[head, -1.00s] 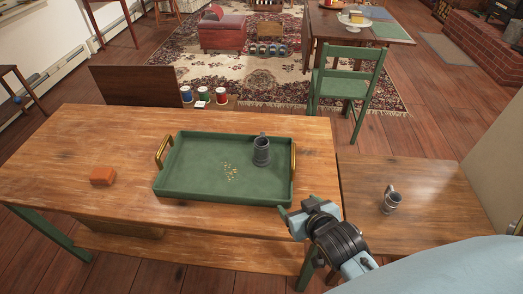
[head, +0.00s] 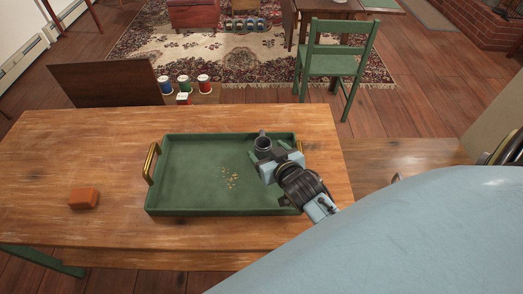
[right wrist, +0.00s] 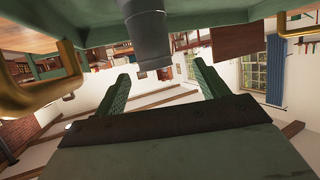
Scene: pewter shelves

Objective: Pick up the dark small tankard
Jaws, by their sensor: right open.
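A dark grey tankard (head: 263,143) stands upright on the green tray (head: 190,206), near the tray's back right. It also shows in the right wrist view (right wrist: 146,35), at the top and just beyond the fingers. My right gripper (head: 269,153) is open and lies over the tray's right side, just in front of the tankard. In the right wrist view the gripper (right wrist: 162,82) has its two green fingers spread with nothing held between them. The tankard's lower part is hidden by the gripper in the head view. My left gripper is not in view.
The tray has brass handles (head: 151,162) and gold specks on its floor. An orange block (head: 83,198) lies left on the wooden table (head: 110,140). On the lower side table (head: 425,155), a second tankard (head: 397,177) is mostly hidden by my arm. A green chair (head: 335,62) stands behind.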

